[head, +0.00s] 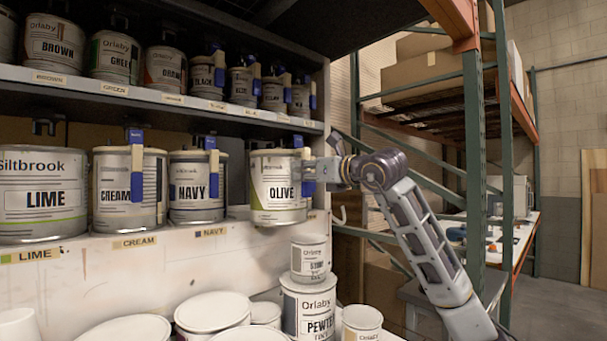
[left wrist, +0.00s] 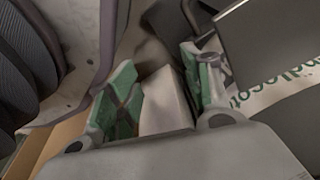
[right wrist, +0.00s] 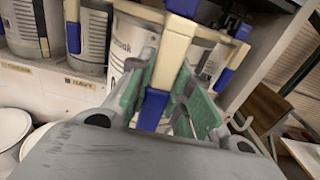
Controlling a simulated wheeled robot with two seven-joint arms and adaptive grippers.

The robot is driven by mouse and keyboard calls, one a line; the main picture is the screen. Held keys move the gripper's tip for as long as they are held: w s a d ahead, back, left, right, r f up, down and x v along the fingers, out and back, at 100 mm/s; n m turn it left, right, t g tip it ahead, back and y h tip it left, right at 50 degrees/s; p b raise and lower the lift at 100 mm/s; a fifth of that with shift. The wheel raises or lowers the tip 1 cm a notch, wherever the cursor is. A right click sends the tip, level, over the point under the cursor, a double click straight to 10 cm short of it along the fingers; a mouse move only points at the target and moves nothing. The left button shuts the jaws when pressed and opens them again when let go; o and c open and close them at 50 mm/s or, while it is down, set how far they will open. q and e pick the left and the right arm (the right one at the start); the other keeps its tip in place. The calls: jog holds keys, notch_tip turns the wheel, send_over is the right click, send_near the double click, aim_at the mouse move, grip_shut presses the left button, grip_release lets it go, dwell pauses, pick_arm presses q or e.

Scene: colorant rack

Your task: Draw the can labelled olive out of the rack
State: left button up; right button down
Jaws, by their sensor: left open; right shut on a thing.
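The olive can (head: 278,188) is white with an OLIVE label and a blue and cream handle on its right side. It stands upright at the right end of the middle shelf and covers part of the shelf's front edge. My right gripper (head: 318,172) reaches it from the right and is shut on its handle. In the right wrist view, the handle (right wrist: 158,95) is between the green finger pads, with the can (right wrist: 132,45) behind. I cannot tell whether its base touches the shelf. My left gripper (left wrist: 160,100) shows only in the left wrist view, with its green pads apart.
The navy can (head: 196,188), cream can (head: 129,187) and lime can (head: 42,195) stand to the left on the shelf (head: 180,255). The rack's side post is just right of the olive can. Several cans, including a pewter can (head: 308,305), stand below.

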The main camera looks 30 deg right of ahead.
jog(key=shift+s+d+r, duration=0.1)
jog(key=shift+s+r, duration=0.05)
jog(key=shift+s, duration=0.45)
jog(key=shift+s+b, duration=0.15)
jog(key=shift+b, duration=0.15)
jog(key=shift+s, duration=0.5)
jog(key=shift+s+d+b, duration=0.2)
jog(key=shift+s+b, duration=0.1)
jog(key=shift+b, duration=0.05)
pick_arm(q)
jog(key=r, duration=0.1)
jog(key=w+d+r, duration=0.1)
jog(key=r, duration=0.1)
jog(key=w+r, duration=0.1)
jog(key=shift+w+d+r, duration=0.2)
jog(key=shift+w+r, duration=0.05)
jog(key=shift+r, duration=0.15)
pick_arm(e)
jog(key=shift+s+r, duration=0.15)
jog(key=shift+s, duration=0.55)
